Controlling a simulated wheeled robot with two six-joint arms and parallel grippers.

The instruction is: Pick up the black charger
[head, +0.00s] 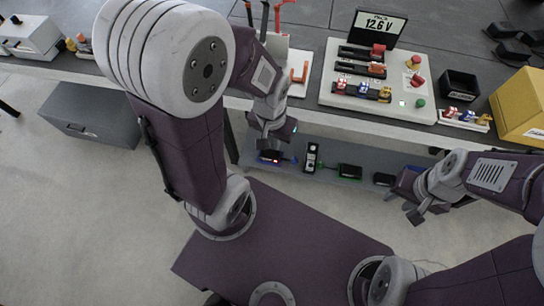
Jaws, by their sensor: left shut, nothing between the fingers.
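Several small dark devices lie in a row on the grey lower shelf (325,180) under the table. One is a dark device with red and blue lit parts (269,157), one is a black and white device (311,157), one is a black device with green edges (349,171), and one is a plain black block (384,179). I cannot tell which is the charger. My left gripper (266,142) is shut and empty, just above the red and blue lit device, partly covering it. My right gripper (403,207) is open and empty, near the shelf's right part.
The tabletop above the shelf holds a white board (340,102) with switches and buttons, a 12.6 V display (378,27), a black bin (459,86) and a yellow box (520,108). A grey case (92,115) stands on the floor at left. Open floor lies at lower left.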

